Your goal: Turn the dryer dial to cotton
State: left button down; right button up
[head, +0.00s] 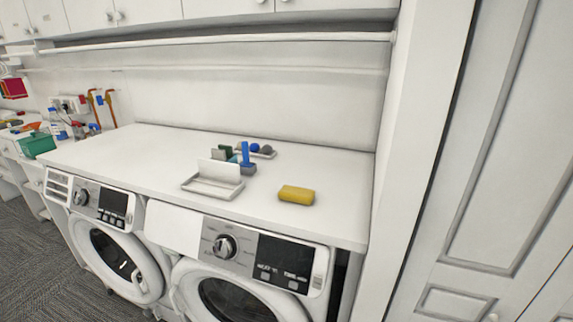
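Two white front-loading machines stand side by side under a white counter. The right machine (180,220) has a round silver dial (225,246) on a grey panel, with a dark display to its right. The left machine (59,187) has a similar dial (80,197) and a dark display. Marks around the dials are too small to read, so I cannot tell where either points or which machine is the dryer. Neither of my grippers is in view.
On the counter (130,150) lie a yellow sponge (296,195), a white tray (212,189) and small blue and green items. A green box (38,145) stands far left. A white wall panel and cabinet door (470,200) bound the right. Carpet (50,265) is clear at lower left.

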aim_at(223, 248)
jog(key=i+j+z, duration=0.25)
jog(key=j, duration=1.1)
jog(key=j+z, duration=0.3)
jog(key=j, duration=1.05)
jog(key=k+j+z, duration=0.25)
jog(key=j, duration=1.1)
jog(key=i, duration=0.1)
